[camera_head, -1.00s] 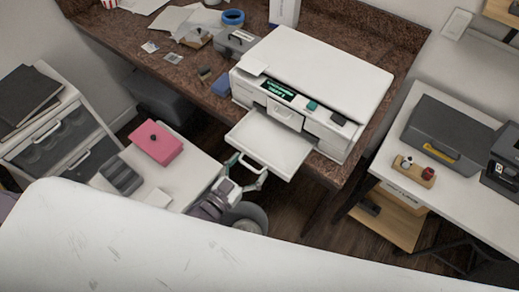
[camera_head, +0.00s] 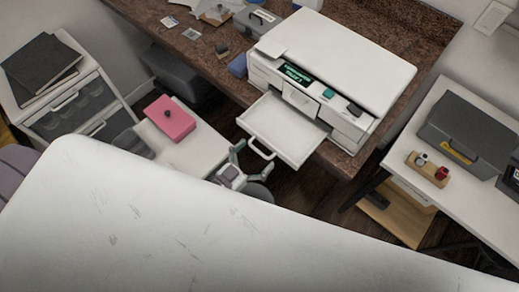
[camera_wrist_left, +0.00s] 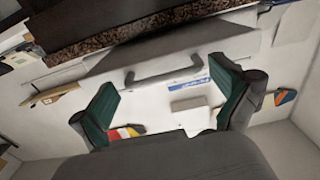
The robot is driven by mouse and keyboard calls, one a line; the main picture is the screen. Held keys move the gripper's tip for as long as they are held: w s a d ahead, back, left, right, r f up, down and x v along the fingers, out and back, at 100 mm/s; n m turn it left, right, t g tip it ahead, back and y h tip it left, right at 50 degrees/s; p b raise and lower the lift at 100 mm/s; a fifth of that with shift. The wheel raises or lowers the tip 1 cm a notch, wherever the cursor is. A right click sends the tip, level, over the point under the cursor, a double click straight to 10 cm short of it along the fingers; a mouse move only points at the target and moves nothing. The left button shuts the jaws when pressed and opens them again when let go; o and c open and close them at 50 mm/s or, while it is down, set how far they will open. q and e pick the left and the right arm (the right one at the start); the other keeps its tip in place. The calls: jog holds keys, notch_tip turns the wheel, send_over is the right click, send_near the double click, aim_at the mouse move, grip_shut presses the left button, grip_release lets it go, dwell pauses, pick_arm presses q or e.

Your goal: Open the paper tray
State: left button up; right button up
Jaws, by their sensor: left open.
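The white printer (camera_head: 345,62) stands on the brown desk. Its paper tray (camera_head: 284,128) is a shallow white tray that sticks well out of the front, empty inside. The tray's loop handle (camera_head: 262,148) is on its outer edge. My left gripper (camera_head: 250,161) is just outside the handle, open, and appears apart from it. In the left wrist view my left gripper (camera_wrist_left: 160,82) shows its two green-padded fingers spread with nothing held. A grey bar handle (camera_wrist_left: 165,75) lies beyond them; I cannot tell for sure that it is the tray's. My right gripper is not in view.
A white cabinet top with a pink box (camera_head: 170,119) is left of the tray. At the right, a white table (camera_head: 412,172) holds a dark case (camera_head: 467,135) and a small wooden block with knobs (camera_head: 427,170). Floor shows between the desk and this table.

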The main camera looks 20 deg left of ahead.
pick_arm(q)
jog(key=v, duration=1)
jog(key=shift+s, duration=0.3)
jog(key=s+a+f+n+g+y+b, duration=0.1)
jog(key=s+f+g+y, duration=0.1)
jog(key=f, duration=0.7)
jog(key=s+a+f+g+y+b, duration=0.1)
jog(key=a+f+g, duration=0.15)
jog(key=f, duration=0.55)
jog(key=s+a+f+n+g+y+b, duration=0.1)
jog(key=s+f+g+y, duration=0.1)
jog(key=f, duration=0.7)
jog(key=s+a+f+g+y+b, duration=0.1)
jog(key=s+f+g+b, duration=0.1)
jog(key=s+f+g, duration=0.7)
jog(key=s+f, duration=0.7)
jog(key=s, duration=0.1)
jog(key=shift+a+y, duration=0.25)
jog(key=shift+y, duration=0.15)
